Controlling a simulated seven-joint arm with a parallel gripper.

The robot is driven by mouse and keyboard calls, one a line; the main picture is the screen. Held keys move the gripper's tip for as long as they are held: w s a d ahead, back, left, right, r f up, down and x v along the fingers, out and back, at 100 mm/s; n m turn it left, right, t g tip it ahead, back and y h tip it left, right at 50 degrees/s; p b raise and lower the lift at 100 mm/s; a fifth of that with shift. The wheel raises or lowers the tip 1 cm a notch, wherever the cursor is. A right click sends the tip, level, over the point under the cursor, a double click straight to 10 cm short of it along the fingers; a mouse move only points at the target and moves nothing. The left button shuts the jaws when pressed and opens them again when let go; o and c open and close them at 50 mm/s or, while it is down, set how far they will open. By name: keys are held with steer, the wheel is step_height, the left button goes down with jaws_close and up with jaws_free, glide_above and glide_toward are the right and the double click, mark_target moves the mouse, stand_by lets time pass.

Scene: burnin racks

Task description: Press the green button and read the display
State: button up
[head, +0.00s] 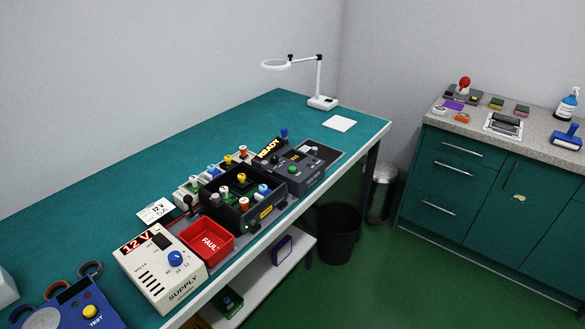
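A dark grey device (312,160) sits on the green bench top, right of the middle of the bench. A round green button (292,170) is on its sloping front face. A small dark display (296,156) with tiny orange characters sits just above the button; the characters are too small to read. A black sign with yellow letters reading READY (269,147) stands at the device's left. My gripper is not in view, and nothing is seen touching the button.
Left of the device are a black tray (266,213) of coloured-knob parts, a red FAULT bin (207,241), a cream 12 V supply (160,268) and a blue TEST box (70,308). A ring lamp (318,80) stands behind. The bench's back left is clear.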

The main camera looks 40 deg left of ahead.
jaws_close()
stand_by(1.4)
